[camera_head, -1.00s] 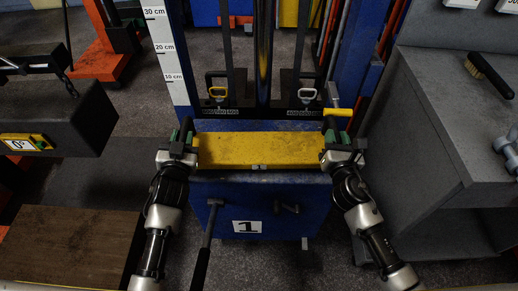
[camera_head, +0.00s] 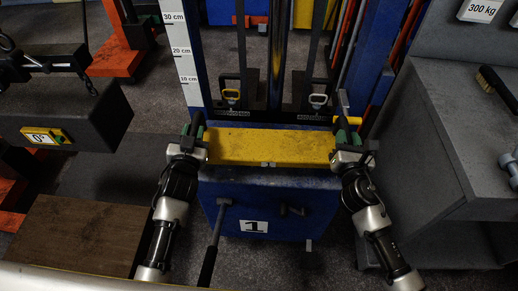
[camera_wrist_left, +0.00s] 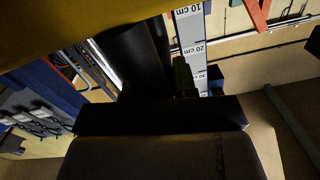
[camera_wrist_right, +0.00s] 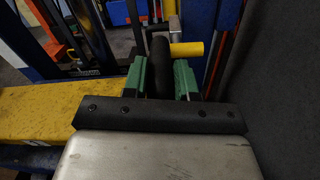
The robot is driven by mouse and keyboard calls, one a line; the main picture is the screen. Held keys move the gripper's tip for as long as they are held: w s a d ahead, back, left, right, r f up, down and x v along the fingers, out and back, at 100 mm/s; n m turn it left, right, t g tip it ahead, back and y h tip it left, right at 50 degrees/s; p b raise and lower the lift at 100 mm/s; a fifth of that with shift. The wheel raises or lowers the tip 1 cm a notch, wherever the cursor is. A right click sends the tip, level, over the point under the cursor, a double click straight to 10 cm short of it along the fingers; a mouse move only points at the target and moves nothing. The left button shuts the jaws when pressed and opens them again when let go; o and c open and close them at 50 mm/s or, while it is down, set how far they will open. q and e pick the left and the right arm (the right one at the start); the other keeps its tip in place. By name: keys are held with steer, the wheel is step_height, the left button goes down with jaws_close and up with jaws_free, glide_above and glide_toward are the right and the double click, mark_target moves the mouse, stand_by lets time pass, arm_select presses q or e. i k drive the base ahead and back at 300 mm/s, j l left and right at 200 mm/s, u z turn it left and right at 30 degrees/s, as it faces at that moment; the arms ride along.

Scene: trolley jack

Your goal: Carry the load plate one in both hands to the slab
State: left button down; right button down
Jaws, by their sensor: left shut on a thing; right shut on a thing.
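The load plate, a long yellow plate (camera_head: 270,147), lies level across the top of the blue trolley jack block marked 1 (camera_head: 235,195) in the head view. Whether it touches the block or is just above it, I cannot tell. My left gripper (camera_head: 196,132) is shut on its left end and my right gripper (camera_head: 345,133) on its right end. The plate shows at the left of the right wrist view (camera_wrist_right: 50,108) and along the top of the left wrist view (camera_wrist_left: 60,25). A brown slab-like board (camera_head: 80,240) is at lower left.
A dark grey block with a 0° label (camera_head: 70,115) juts in at left. A grey bench (camera_head: 440,130) stands close to my right arm, with a brush (camera_head: 497,82) on it. Blue jack uprights with a centimetre scale (camera_head: 182,50) rise behind the plate. A black-gripped lever (camera_head: 214,235) is in front.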

mark_target(68, 250)
steer(key=k+j, duration=0.1)
steer(key=j, duration=0.4)
steer(key=k+j, duration=0.1)
steer(key=j, duration=0.35)
steer(key=k+j, duration=0.1)
steer(key=j, duration=0.4)
steer(key=k+j, duration=0.15)
steer(key=j, duration=0.35)
steer(key=k+j, duration=0.1)
steer(key=j, duration=0.35)
steer(key=k+j, duration=0.1)
steer(key=j, duration=0.4)
steer(key=k+j, duration=0.1)
steer(key=j, duration=0.4)
steer(key=k+j, duration=0.1)
steer(key=j, duration=0.35)
steer(key=j+z, duration=0.05)
